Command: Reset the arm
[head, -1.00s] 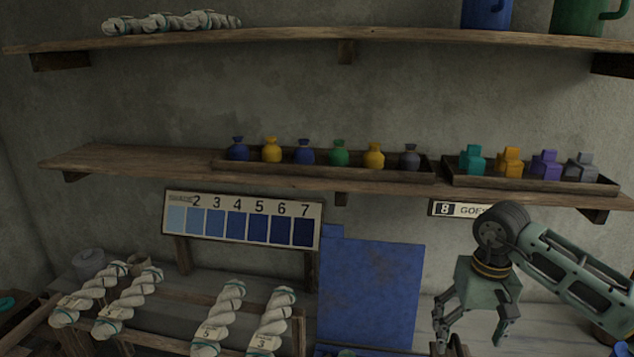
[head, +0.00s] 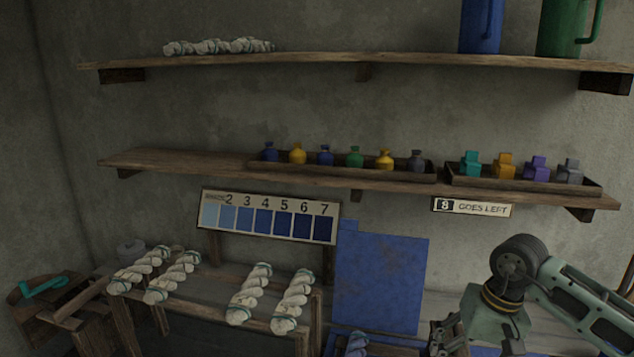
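My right arm comes in from the right side of the head view, in front of the pale bench. Its wrist and the upper part of the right gripper (head: 484,345) show at the bottom right, below the "8 GOES LEFT" sign. The fingertips run to the bottom edge, so its opening is not clear. I see nothing held in the part that shows. My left gripper is not in view.
White yarn skeins (head: 250,294) lie on a wooden rack at lower left. A blue board (head: 380,280) stands left of my arm. A shade card (head: 268,216) stands behind the rack. A shelf (head: 180,163) holds trays of small bottles (head: 354,157). A teal-handled tool (head: 44,288) lies far left.

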